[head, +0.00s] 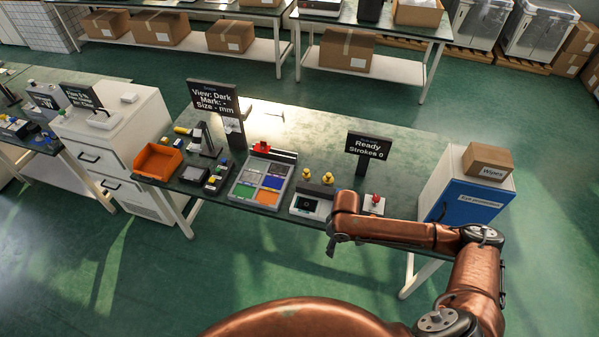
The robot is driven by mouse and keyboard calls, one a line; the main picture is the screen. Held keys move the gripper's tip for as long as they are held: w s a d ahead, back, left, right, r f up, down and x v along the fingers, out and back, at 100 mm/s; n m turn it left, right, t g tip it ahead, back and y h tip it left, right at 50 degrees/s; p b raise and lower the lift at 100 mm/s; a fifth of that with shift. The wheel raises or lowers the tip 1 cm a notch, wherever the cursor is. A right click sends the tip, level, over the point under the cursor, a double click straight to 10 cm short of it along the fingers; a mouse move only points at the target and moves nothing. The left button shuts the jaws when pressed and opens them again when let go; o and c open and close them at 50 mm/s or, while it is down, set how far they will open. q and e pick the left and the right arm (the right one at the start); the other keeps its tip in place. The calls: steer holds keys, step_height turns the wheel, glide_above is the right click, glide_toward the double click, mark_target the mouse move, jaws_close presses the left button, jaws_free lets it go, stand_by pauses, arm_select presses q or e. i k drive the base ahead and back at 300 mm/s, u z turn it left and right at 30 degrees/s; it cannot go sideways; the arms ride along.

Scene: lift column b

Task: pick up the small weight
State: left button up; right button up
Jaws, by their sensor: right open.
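Two small brass-yellow pieces that look like weights stand side by side near the middle of the green bench (400,150): a left one (306,173) and a right one (327,178). They look close in size, so I cannot tell surely which is the small weight. My right gripper (332,246) hangs at the bench's front edge, below and in front of both pieces, apart from them. It is open and empty, though its fingers show small. My left gripper is not in view.
Close by are a dark-windowed device (310,207), a red-knobbed device (374,203) and a "Ready Strokes 0" sign (366,146). Left are a tray of coloured compartments (243,191) and an orange bin (157,161). A blue cabinet (465,203) stands right. The bench's back middle is clear.

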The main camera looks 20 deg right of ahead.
mark_target(306, 175)
steer(key=z, duration=0.05)
steer(key=i, duration=1.4)
